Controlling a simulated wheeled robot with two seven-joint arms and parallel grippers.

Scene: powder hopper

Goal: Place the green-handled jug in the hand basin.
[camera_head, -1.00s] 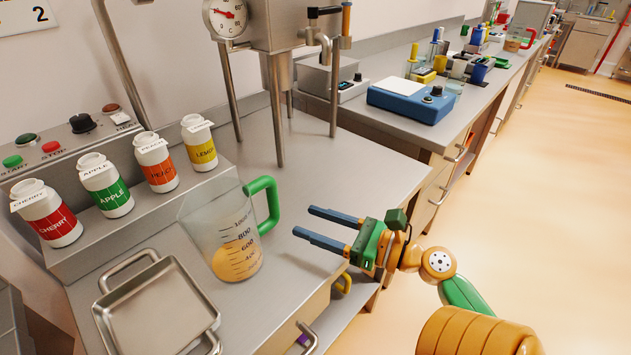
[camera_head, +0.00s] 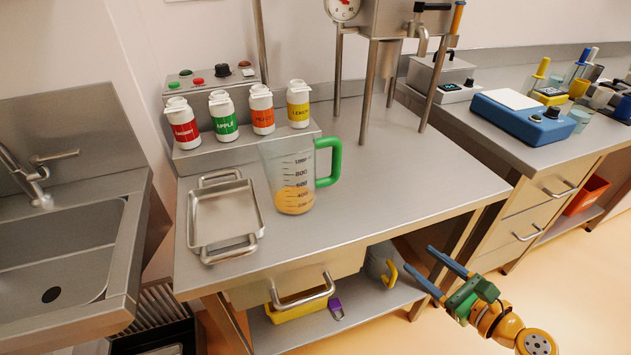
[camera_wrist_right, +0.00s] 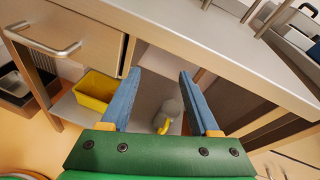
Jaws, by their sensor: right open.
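The green-handled jug (camera_head: 290,178) stands upright on the steel bench in the head view, with orange-yellow contents in its lower part. Its green handle (camera_head: 334,162) points right. The hand basin (camera_head: 60,250) is at the far left, with a tap above it and a dark drain in its floor; its near part is cut by the picture edge. My right gripper (camera_head: 432,270) is open and empty in front of the bench's front edge, right of and below the jug. In the right wrist view its blue fingers (camera_wrist_right: 155,98) are apart with nothing between them. My left gripper is not in view.
A steel tray (camera_head: 223,215) lies left of the jug, on the basin side. Several labelled bottles (camera_head: 224,116) stand on a ledge behind. Legs of a steel apparatus (camera_head: 367,90) rise at the right. Below the bench are a drawer handle (camera_head: 303,291) and a yellow bin (camera_wrist_right: 97,90).

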